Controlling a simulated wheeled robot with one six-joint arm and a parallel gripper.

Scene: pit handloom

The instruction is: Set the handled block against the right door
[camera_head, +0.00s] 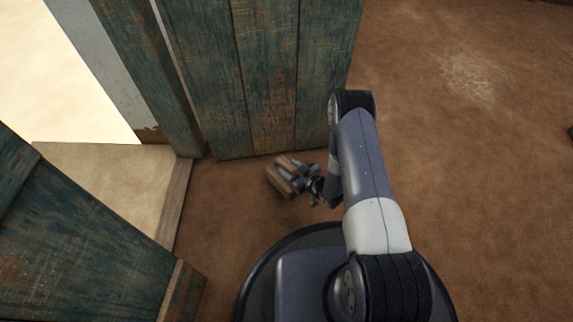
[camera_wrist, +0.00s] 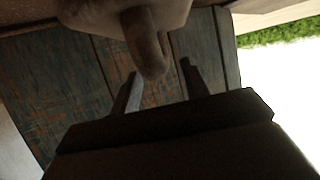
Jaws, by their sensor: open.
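The handled block (camera_head: 278,181) is a small brown wooden block on the floor, just in front of the bottom edge of the right door (camera_head: 265,75). I cannot tell if it touches the door. My gripper (camera_head: 301,172) is at the block. In the wrist view, the block (camera_wrist: 120,14) shows at the top, with its rounded handle (camera_wrist: 148,50) pointing toward my gripper (camera_wrist: 160,68). The fingers are apart, one on each side of the handle's end, with gaps visible. The right door (camera_wrist: 85,75) fills the background there, with worn blue-green planks.
The left door (camera_head: 80,240) stands open at the lower left. Between the doors is a bright doorway with a wooden sill (camera_head: 175,205). Brown earthen floor (camera_head: 480,180) lies clear to the right. Green grass (camera_wrist: 280,32) shows outside in the wrist view.

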